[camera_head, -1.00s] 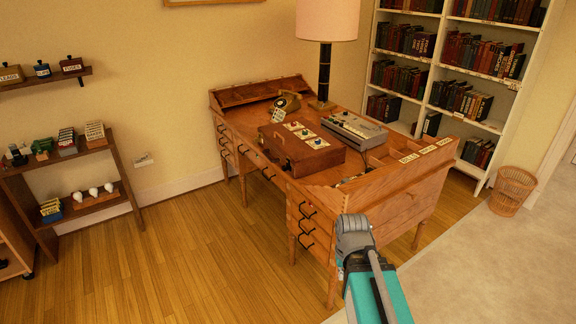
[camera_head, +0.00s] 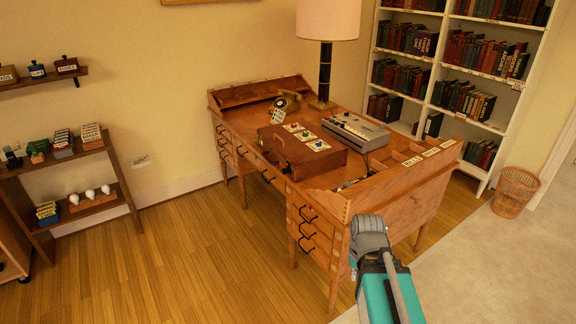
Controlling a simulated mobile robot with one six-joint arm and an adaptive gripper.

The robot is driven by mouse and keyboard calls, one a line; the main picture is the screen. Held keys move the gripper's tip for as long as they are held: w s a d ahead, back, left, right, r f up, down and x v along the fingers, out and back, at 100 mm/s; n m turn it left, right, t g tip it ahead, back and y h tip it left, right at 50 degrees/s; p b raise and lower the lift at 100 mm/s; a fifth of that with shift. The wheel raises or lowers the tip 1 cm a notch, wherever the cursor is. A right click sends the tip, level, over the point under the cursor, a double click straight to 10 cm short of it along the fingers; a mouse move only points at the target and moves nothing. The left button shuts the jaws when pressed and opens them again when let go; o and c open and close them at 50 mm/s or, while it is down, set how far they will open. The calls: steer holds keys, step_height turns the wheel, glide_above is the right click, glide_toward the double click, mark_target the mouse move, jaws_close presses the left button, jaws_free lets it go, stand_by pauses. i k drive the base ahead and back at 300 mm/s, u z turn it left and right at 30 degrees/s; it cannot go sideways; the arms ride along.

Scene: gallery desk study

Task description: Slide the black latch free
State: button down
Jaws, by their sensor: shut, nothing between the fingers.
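A wooden desk (camera_head: 243,127) stands in the middle of the view. A closed brown case (camera_head: 312,165) lies on its top, with small dark fittings on its front side. Black pulls (camera_head: 307,214) show on the drawers at the desk's near end. I cannot make out which dark part is the black latch. My teal and grey arm reaches up from the bottom edge, its grey joint in front of the desk's near corner. My gripper does not show; it is beyond or behind that joint.
On the desk are a telephone (camera_head: 287,103), a lamp (camera_head: 325,75), a grey device (camera_head: 355,130) and a panel with coloured buttons (camera_head: 306,136). A bookcase (camera_head: 462,70) and wicker basket (camera_head: 514,192) stand right. Low shelves (camera_head: 118,180) stand left. The wooden floor (camera_head: 200,260) before the desk is clear.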

mark_target(287, 170)
steer(key=u, duration=0.05)
steer(key=i, duration=1.4)
steer(key=u, duration=0.05)
